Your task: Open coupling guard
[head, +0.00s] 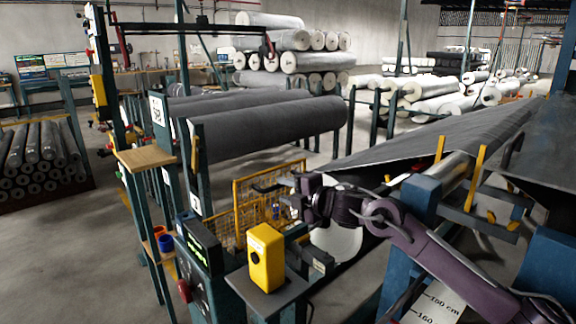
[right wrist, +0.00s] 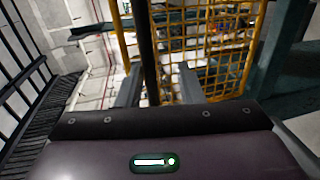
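The coupling guard appears as a yellow mesh panel in a yellow frame (head: 240,212), standing upright behind the control box in the middle of the head view. Its yellow mesh (right wrist: 226,45) also fills the upper right of the right wrist view. My right gripper (head: 268,189) reaches in from the right at the guard's upper part. In the right wrist view its two grey fingers (right wrist: 160,88) stand apart, with a dark upright bar (right wrist: 147,45) and a yellow frame edge showing between or beyond them. I cannot tell whether they touch. My left gripper is not in view.
A yellow box (head: 266,258) stands on a small shelf in front of the guard, beside a dark control box with a red button (head: 184,291). A large grey roll (head: 265,127) lies behind. A blue machine frame with dark sheet is at right.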

